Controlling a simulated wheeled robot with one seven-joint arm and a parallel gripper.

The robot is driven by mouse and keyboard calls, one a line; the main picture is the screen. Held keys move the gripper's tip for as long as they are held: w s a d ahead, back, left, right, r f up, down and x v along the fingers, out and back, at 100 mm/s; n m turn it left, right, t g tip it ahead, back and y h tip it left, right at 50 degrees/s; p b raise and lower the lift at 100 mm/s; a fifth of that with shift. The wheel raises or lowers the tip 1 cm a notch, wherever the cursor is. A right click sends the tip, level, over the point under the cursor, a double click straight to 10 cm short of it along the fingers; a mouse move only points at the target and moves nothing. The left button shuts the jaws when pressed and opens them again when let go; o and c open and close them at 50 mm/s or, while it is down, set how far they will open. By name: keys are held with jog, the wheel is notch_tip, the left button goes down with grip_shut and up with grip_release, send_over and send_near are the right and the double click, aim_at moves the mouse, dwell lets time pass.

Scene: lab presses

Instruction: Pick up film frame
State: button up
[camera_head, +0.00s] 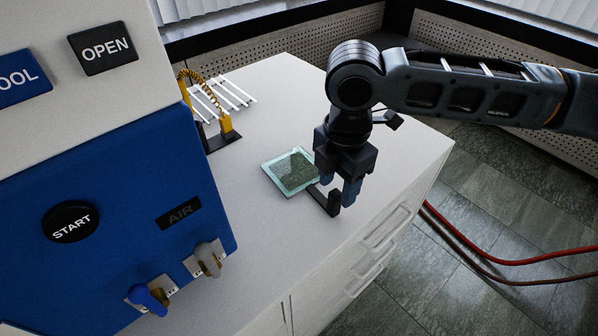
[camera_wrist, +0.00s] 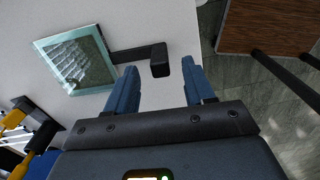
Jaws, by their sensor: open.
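The film frame is a flat square with a pale glassy border and a dark patterned middle (camera_head: 292,171), and a black handle (camera_head: 326,200) sticks out from its side. It lies on the white cabinet top. My gripper (camera_head: 340,192) points down over the handle end, with its blue fingers apart. In the wrist view, the frame (camera_wrist: 77,62) is at the upper left and its handle's thick end (camera_wrist: 160,61) shows just beyond the open fingers of my gripper (camera_wrist: 157,82), roughly in line with the gap. The handle is not gripped.
The blue press (camera_head: 120,190) with START and OPEN buttons stands at the left. A rack of white rods (camera_head: 222,95) with a yellow coiled cable stands behind the frame. The cabinet's front edge and drawers are at the right. Red hoses (camera_head: 500,262) cross the floor.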

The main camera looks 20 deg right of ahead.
aim_at(336, 193)
notch_tip(336, 193, down, 5)
jog(key=shift+a+r, duration=0.1)
jog(key=shift+c, duration=0.3)
grip_shut()
dwell(1.2)
